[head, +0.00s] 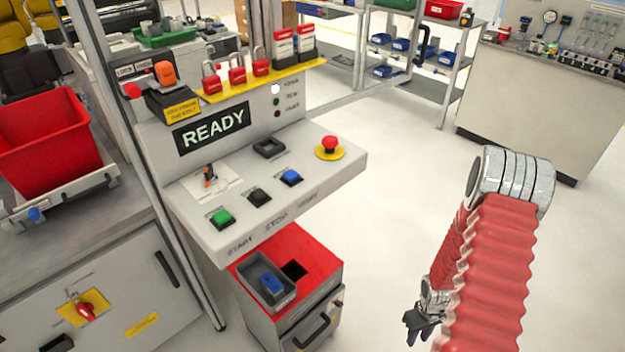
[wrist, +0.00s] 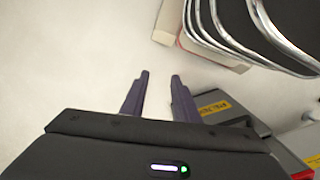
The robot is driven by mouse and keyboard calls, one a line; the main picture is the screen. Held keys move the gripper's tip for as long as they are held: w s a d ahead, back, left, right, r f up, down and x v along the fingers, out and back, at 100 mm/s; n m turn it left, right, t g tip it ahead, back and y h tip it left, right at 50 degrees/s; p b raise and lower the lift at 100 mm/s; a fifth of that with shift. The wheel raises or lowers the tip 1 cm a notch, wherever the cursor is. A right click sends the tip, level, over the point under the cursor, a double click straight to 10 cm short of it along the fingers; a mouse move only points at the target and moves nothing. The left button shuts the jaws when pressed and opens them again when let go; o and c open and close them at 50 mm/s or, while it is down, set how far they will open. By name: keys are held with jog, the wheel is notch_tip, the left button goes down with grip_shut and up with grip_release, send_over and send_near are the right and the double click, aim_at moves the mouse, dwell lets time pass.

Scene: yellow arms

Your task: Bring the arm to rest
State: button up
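My arm, in a red ribbed sleeve, stands at the right of the head view and bends at a silver joint. My gripper (head: 421,322) hangs low beside the arm, out over the pale floor and right of the red-topped cabinet. In the wrist view my gripper (wrist: 158,80) has its two dark fingers apart, with only bare floor showing between the tips. It holds nothing. In the head view the gripper is small and partly hidden by the sleeve.
The control console (head: 340,165) with buttons and a READY display (head: 211,130) stands at centre left. The red-topped cabinet (head: 325,262) below it carries a grey tray (head: 281,298). A red bin (head: 50,145) is at far left. Open floor (head: 400,180) lies between console and arm.

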jog(key=a+r+m, duration=0.2)
jog(key=r, duration=1)
jog(key=a+r+m, duration=0.1)
jog(key=a+r, duration=0.2)
jog(key=r, duration=0.8)
jog(key=s+a+r+t, duration=0.2)
jog(key=a+r, duration=0.3)
jog(key=r, duration=0.4)
jog(key=s+a+r+t, duration=0.2)
jog(key=a+r, duration=0.2)
jog(key=r, duration=0.6)
jog(key=s+a+r+t, duration=0.2)
jog(key=a+r, duration=0.3)
jog(key=r, duration=0.5)
jog(key=shift+a+n+t, duration=0.3)
jog(key=shift+a+n, duration=0.05)
jog(key=shift+n, duration=0.05)
